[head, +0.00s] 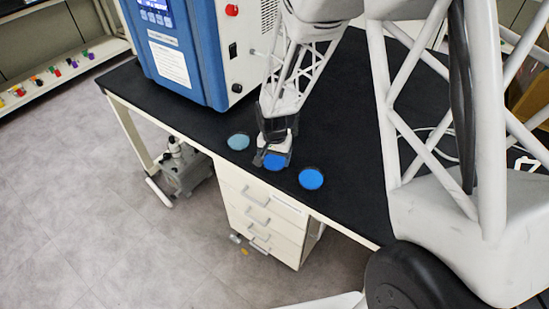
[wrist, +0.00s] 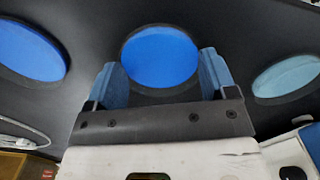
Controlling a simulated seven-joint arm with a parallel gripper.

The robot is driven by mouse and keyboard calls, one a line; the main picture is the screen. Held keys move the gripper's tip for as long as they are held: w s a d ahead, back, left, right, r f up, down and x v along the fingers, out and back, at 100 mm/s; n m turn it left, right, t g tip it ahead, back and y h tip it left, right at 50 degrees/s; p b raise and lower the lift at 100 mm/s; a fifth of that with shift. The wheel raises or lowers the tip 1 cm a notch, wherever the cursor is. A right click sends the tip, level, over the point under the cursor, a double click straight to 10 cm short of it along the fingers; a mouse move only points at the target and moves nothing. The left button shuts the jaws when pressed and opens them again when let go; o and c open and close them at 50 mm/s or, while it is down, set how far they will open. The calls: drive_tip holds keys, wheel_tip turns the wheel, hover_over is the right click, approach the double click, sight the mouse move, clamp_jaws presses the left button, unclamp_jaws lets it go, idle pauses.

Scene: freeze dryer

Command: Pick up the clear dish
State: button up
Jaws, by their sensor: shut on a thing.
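Three round, shallow dishes lie in a row on the black bench top. The middle dish (head: 274,162) looks bright blue with a dark, see-through rim. My gripper (head: 273,156) is over it, with one finger on either side, shut on it. In the wrist view the middle dish (wrist: 160,57) shows between the two blue fingertips of my gripper (wrist: 160,70). I cannot tell whether it is raised off the bench. A second bright blue dish (head: 311,179) lies to the right. A pale blue-green dish (head: 238,141) lies to the left.
A blue and white machine (head: 188,50) stands on the bench behind the pale dish. The bench's front edge (head: 220,156) runs close to the dishes. Black bench top (head: 345,120) is clear to the right and behind. Drawers (head: 262,215) stand below.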

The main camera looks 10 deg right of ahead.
sight(275, 162)
drive_tip(key=shift+r, duration=1.5)
drive_tip(key=shift+s+r, duration=0.2)
drive_tip(key=shift+r, duration=0.1)
drive_tip(key=s+d+r, duration=0.1)
drive_tip(key=s, duration=1.4)
drive_tip(key=shift+s+d+r, duration=0.2)
drive_tip(key=shift+d, duration=0.15)
